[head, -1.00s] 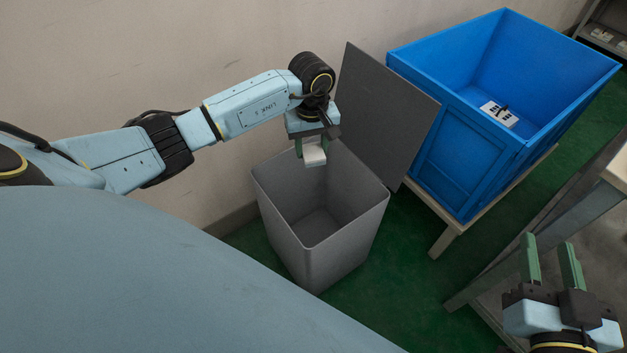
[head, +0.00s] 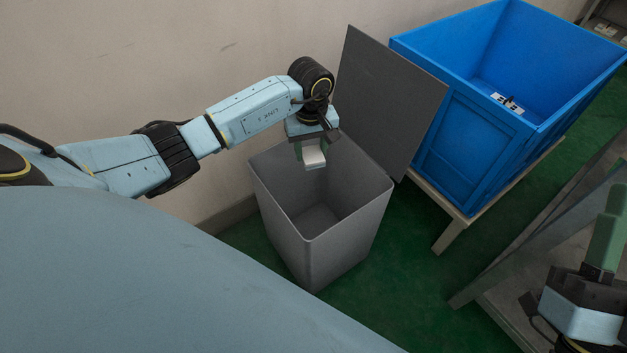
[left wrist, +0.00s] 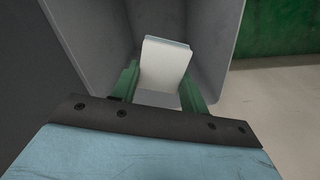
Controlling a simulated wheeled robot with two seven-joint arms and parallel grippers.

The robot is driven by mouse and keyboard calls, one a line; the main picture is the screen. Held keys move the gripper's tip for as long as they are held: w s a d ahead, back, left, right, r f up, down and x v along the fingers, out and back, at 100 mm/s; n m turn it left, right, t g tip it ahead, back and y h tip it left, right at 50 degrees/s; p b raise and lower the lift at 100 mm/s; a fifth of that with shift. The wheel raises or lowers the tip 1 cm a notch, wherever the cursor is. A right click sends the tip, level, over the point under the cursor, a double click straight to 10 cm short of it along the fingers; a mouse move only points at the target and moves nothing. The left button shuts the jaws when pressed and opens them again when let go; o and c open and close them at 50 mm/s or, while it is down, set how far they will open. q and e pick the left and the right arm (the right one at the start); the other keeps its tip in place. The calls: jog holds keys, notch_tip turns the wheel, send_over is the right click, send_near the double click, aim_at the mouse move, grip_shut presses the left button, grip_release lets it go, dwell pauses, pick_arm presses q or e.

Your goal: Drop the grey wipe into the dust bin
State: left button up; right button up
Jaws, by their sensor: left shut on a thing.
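The grey wipe (head: 314,157) is a small pale grey slab. My left gripper (head: 311,150) is shut on it and holds it at the back of the dust bin's mouth. The dust bin (head: 345,235) is a tall grey bin with an open top, and its visible floor is bare. In the left wrist view the wipe (left wrist: 164,65) sits between the two green fingers (left wrist: 160,85), with the bin's walls around it. My right gripper (head: 606,230) is at the lower right edge, seen side-on, so its opening is unclear.
A dark grey panel (head: 390,105) stands upright behind the bin's right side. A blue crate (head: 455,140) stands on a low stand to the right, with a small black-and-white item (head: 507,104) inside. Green floor (head: 400,270) is clear beside the bin.

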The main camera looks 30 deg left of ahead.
pick_arm(q)
jog(key=shift+f, duration=0.5)
pick_arm(e)
jog(key=shift+s+d+r+t, duration=0.1)
jog(key=shift+s+r+t, duration=0.15)
jog(key=shift+s+t, duration=0.25)
pick_arm(q)
jog(key=o, duration=1)
jog(key=shift+r, duration=0.1)
